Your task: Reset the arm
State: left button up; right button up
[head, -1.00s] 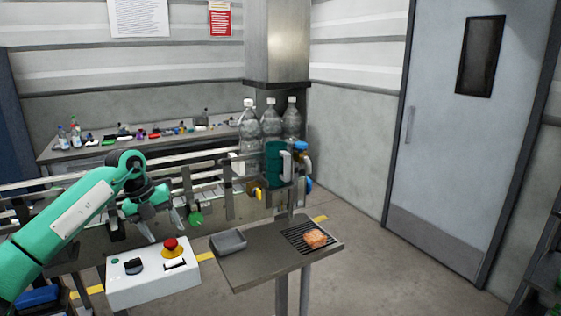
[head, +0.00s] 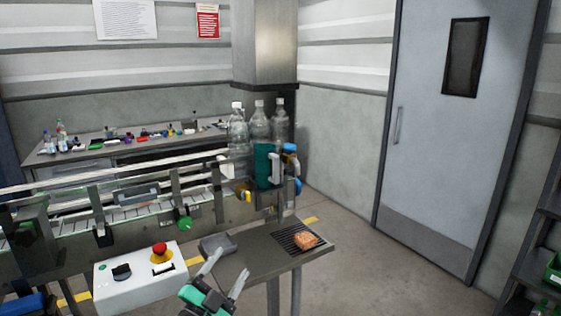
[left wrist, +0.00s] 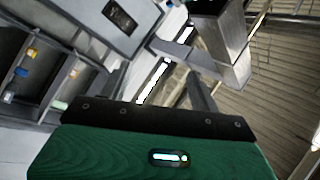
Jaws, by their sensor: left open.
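My left gripper (head: 231,263) is low in the head view, in front of the small metal side table (head: 255,262). Its two pale fingers point up and are spread apart, with nothing between them. Most of my left arm is out of the picture below. In the left wrist view the dark gripper base and green housing fill the bottom, and the spread fingers (left wrist: 158,88) hold nothing. My right gripper is not in view.
A white control box (head: 138,284) with a red stop button (head: 160,252) stands left of the gripper. The conveyor (head: 130,212) runs behind. Open floor lies right.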

pick_arm(q)
jog(key=s+a+f+n+g+y, duration=0.3)
jog(key=s+a+f+n+y, duration=0.25)
jog(key=f, duration=0.25)
jog(key=s+a+f+n+g+y, duration=0.35)
jog(key=s+f+n+y, duration=0.3)
jog(key=f, duration=0.25)
jog(key=s+a+f+n+g+h, duration=0.1)
jog(key=s+f+g, duration=0.35)
jog(key=s, duration=0.65)
jog(key=s+a+f+g+h, duration=0.1)
jog(key=s+f+g, duration=0.35)
jog(key=s, duration=0.65)
notch_tip(320, 180, down, 32)
jog(key=s+g, duration=0.2)
jog(key=s+a+f, duration=0.3)
jog(key=s+f, duration=1.5)
jog(key=shift+s+a+f+g, duration=0.15)
jog(key=shift+f+g, duration=0.05)
jog(key=shift+g, duration=0.25)
